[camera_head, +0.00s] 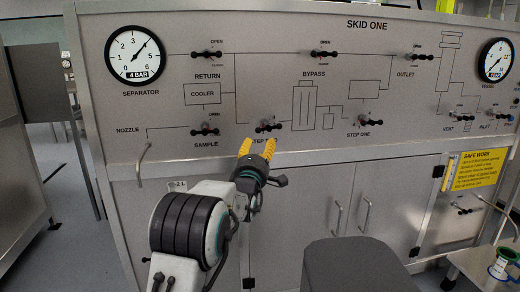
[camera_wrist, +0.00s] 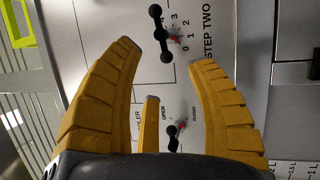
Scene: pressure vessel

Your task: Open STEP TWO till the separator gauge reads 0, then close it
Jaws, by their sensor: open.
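The STEP TWO valve (camera_head: 268,126) is a black bar handle with ball ends on the grey panel, partly above my gripper; its label is partly hidden by the fingers. In the wrist view its handle (camera_wrist: 160,33) lies ahead of the fingertips, its red pointer near the 0 of a small scale. The handle lies roughly level on the panel. The separator gauge (camera_head: 135,54) is round and white, its needle near 4. My gripper (camera_head: 257,148) has yellow fingers, open and empty, just below STEP TWO; in the wrist view the fingers (camera_wrist: 166,55) stand apart, not around the handle.
The SAMPLE valve (camera_head: 204,130) is close on the left and also shows between the fingers in the wrist view (camera_wrist: 172,138). STEP ONE (camera_head: 364,121) is to the right. RETURN (camera_head: 206,54) and BYPASS (camera_head: 324,54) are above.

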